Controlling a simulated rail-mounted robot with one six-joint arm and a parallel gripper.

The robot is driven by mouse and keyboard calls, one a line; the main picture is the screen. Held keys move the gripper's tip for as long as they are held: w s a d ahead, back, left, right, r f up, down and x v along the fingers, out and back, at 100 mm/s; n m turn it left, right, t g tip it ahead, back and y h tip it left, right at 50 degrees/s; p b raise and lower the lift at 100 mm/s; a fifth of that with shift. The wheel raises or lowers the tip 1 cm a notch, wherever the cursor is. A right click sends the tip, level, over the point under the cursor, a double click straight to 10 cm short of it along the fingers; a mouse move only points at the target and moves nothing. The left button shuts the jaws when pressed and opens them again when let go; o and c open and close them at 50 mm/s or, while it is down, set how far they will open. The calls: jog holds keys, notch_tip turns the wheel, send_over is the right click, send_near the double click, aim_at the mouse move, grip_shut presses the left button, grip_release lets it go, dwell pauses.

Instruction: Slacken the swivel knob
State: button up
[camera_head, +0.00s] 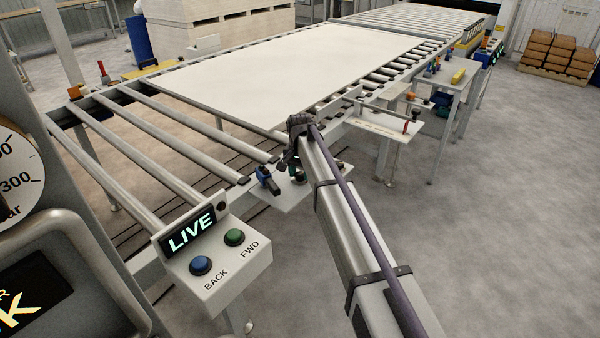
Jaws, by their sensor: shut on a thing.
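My arm reaches from the lower right to a small pale plate (283,202) beside the roller conveyor. My gripper (296,172) is low over this plate, shut on what appears to be the swivel knob. The knob is mostly hidden by the jaws and my arm, so its shape and turn cannot be told. A blue clamp-like part (265,180) stands on the plate just left of my gripper, apart from it.
A large pale board (290,70) lies on the conveyor rollers. A control box (217,265) with a LIVE display and blue and green buttons stands at front left. A side shelf (385,127) with a red-handled part is behind right. Open floor lies right.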

aim_at(300, 173)
jog(key=shift+n, duration=3.3)
jog(key=o, duration=0.9)
jog(key=shift+r, duration=0.1)
notch_tip(300, 173, up, 11)
jog(key=p, duration=1.1)
